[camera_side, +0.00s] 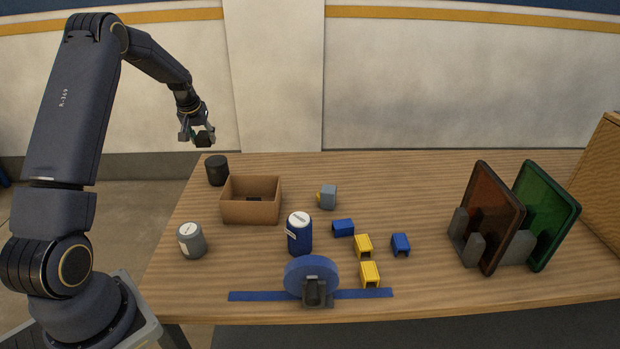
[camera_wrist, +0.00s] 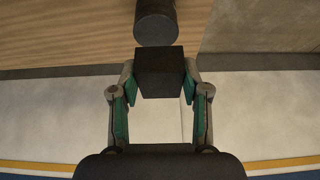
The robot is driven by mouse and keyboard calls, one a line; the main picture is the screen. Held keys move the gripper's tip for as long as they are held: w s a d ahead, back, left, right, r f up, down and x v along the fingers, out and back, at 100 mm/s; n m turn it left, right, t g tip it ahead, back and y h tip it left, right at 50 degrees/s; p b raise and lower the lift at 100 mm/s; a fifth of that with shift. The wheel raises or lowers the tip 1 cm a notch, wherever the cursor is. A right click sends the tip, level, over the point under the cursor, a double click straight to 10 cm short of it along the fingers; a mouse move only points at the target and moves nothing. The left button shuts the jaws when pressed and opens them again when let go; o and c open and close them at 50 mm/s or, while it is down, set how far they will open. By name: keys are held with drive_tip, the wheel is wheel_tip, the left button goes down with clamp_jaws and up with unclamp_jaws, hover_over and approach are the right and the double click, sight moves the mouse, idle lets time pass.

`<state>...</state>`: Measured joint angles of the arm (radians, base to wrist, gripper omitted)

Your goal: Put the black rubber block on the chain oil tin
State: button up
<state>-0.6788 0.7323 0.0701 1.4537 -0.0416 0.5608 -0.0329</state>
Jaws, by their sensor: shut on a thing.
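My gripper (camera_side: 197,136) is raised in the air above and beyond the table's back left edge. It is shut on a black rubber block (camera_wrist: 160,74), which sits between the green-lined fingers in the wrist view. The block also shows in the side view (camera_side: 205,140). Three tins stand upright on the table: a black one (camera_side: 217,170) at the back left, a grey one (camera_side: 191,240) at the front left and a dark blue one (camera_side: 299,234) near the middle. Labels are too small to read, so I cannot tell which is chain oil. The black tin (camera_wrist: 155,24) also shows in the wrist view.
An open cardboard box (camera_side: 251,206) stands beside the black tin. Blue (camera_side: 400,244) and yellow (camera_side: 369,273) small blocks lie mid-table. A blue disc on a stand (camera_side: 311,275) is at the front. Orange and green panels (camera_side: 545,215) stand right. The back middle is clear.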

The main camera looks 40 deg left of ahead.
hover_over(216, 160)
drive_tip(key=s+d, duration=0.1)
wheel_tip(216, 160, down, 5)
drive_tip(key=shift+s+f, duration=0.1)
drive_tip(key=shift+f, duration=1.65)
drive_tip(key=shift+f, duration=0.15)
drive_tip(key=o, duration=1.2)
drive_tip(key=shift+c, duration=0.2)
